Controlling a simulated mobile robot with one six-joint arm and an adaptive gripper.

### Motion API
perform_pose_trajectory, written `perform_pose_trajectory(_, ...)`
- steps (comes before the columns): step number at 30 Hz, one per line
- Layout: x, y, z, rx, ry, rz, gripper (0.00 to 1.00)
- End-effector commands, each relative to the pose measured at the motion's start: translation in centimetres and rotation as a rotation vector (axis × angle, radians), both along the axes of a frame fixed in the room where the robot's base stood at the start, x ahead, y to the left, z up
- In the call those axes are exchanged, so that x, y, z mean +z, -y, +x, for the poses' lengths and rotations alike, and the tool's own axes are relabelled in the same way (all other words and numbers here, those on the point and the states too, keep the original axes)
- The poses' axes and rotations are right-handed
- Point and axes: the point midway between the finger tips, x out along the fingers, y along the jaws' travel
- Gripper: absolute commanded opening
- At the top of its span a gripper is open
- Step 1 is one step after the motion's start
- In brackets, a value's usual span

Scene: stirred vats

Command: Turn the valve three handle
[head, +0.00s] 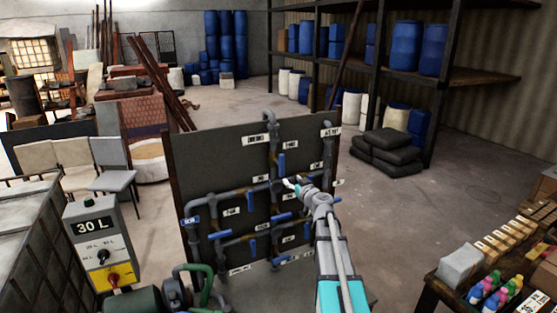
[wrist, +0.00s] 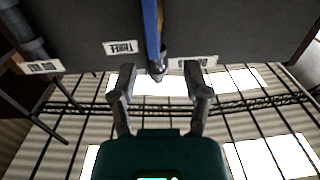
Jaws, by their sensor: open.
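A dark upright panel (head: 185,150) carries grey pipes with several blue valve handles and white labels. My gripper (head: 292,184) is at the panel's middle, in front of the pipes. In the wrist view my gripper (wrist: 159,72) has its two fingers spread apart. A blue handle (wrist: 152,32), seen nearly edge-on, comes down from the top between the fingertips, with a gap to each finger. A white label (wrist: 123,47) beside it appears inverted and seems to read "THREE". My arm and gripper hide part of the pipework in the head view.
Another blue handle (head: 281,164) stands upright just above my gripper. A grey control box (head: 95,240) reading "30 L" is at left. A table (head: 432,283) with bottles and boxes is at right. Open floor lies behind the panel.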

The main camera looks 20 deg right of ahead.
Motion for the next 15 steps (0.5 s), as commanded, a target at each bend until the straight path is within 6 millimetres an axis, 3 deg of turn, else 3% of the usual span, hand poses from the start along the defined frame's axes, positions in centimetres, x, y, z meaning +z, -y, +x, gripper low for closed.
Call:
perform_pose_trajectory(4, 0.58, 1.15, 0.11, -0.029, 0.015, -0.004, 0.62)
perform_pose_trajectory(15, 0.53, 1.06, 0.17, -0.028, 0.015, -0.004, 0.62)
